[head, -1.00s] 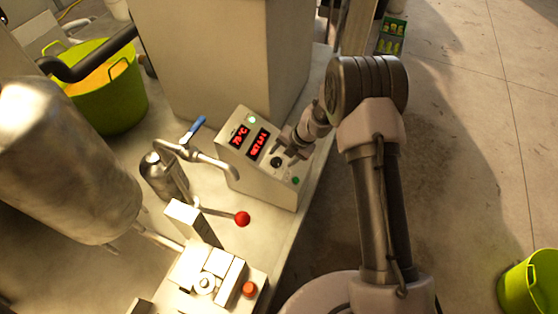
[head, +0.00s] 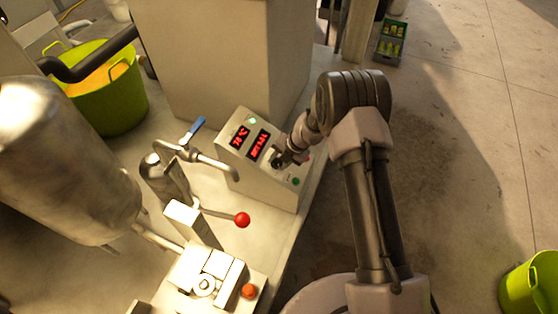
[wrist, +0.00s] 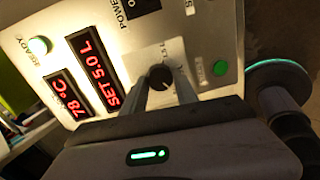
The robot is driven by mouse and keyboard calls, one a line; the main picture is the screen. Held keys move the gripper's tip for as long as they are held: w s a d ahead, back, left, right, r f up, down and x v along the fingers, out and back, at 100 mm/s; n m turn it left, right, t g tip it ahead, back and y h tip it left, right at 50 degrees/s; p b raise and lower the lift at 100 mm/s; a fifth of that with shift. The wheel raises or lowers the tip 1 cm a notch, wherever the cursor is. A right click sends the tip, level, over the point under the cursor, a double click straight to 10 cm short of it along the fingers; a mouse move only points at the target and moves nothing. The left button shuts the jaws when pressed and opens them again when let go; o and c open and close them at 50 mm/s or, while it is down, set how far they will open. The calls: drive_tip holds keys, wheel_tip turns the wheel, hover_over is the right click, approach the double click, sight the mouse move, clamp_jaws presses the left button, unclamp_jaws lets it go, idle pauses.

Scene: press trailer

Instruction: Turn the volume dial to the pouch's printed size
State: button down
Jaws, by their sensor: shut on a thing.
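The control panel (head: 265,185) stands on the bench with two red displays. In the wrist view the volume display (wrist: 101,75) reads SET 5.0 L and the temperature display (wrist: 64,95) reads 78 °C. The dark round volume dial (wrist: 160,74) sits between my fingertips. My gripper (wrist: 163,82) is shut on it, and the fingers hide part of the dial and its printed scale. In the head view my gripper (head: 279,161) is at the panel's face and covers most of the dial. I see no pouch that I can read a size on.
A green button (wrist: 220,67) is right of the dial, and a green READY light (wrist: 39,45) is at left. A red-knobbed lever (head: 242,220) and blue-handled valve (head: 196,124) are near the panel. A crate (head: 391,44) stands on the floor behind.

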drive_tip(key=n+b, duration=0.2)
drive_tip(key=shift+f+n, duration=0.2)
drive_tip(key=shift+n, duration=0.2)
drive_tip(key=n+b, duration=0.3)
drive_tip(key=shift+n, duration=0.3)
drive_tip(key=n+b, duration=0.2)
drive_tip(key=n, duration=0.1)
drive_tip(key=n+b, duration=0.3)
drive_tip(key=shift+d+f+t+b, duration=0.15)
drive_tip(key=shift+t+b, duration=0.15)
drive_tip(key=shift+t, duration=0.1)
drive_tip(key=n+b, duration=0.4)
drive_tip(key=n, duration=0.1)
drive_tip(key=shift+d+n+y+b, duration=0.1)
drive_tip(key=shift+n+y+b, duration=0.3)
drive_tip(key=n+b, duration=0.3)
drive_tip(key=shift+n, duration=0.4)
drive_tip(key=shift+n+b, duration=0.55)
drive_tip(key=shift+n, duration=0.35)
drive_tip(key=shift+r+y, duration=0.2)
drive_tip(key=shift+y, duration=0.1)
